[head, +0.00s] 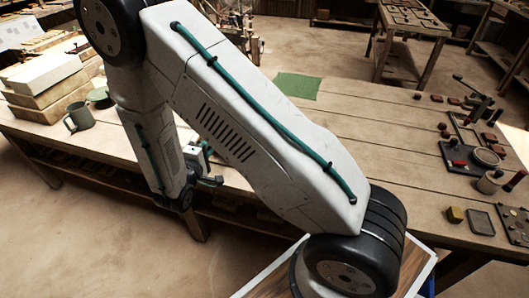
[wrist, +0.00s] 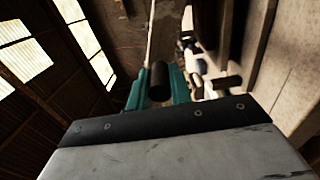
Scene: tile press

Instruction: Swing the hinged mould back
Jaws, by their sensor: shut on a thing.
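My gripper (head: 212,181) is low at the front edge of the long table in the head view, small and partly behind my arm. In the wrist view my gripper (wrist: 160,88) shows two teal fingers, shut on a dark cylindrical handle (wrist: 159,80). The hinged mould itself cannot be made out clearly. My arm hides much of the table around the gripper in the head view, and I cannot tell the mould's angle.
A long wooden table (head: 360,130) runs across the head view. A green mat (head: 297,86) lies behind my arm. Small tools and a round dish (head: 486,157) are at the right.

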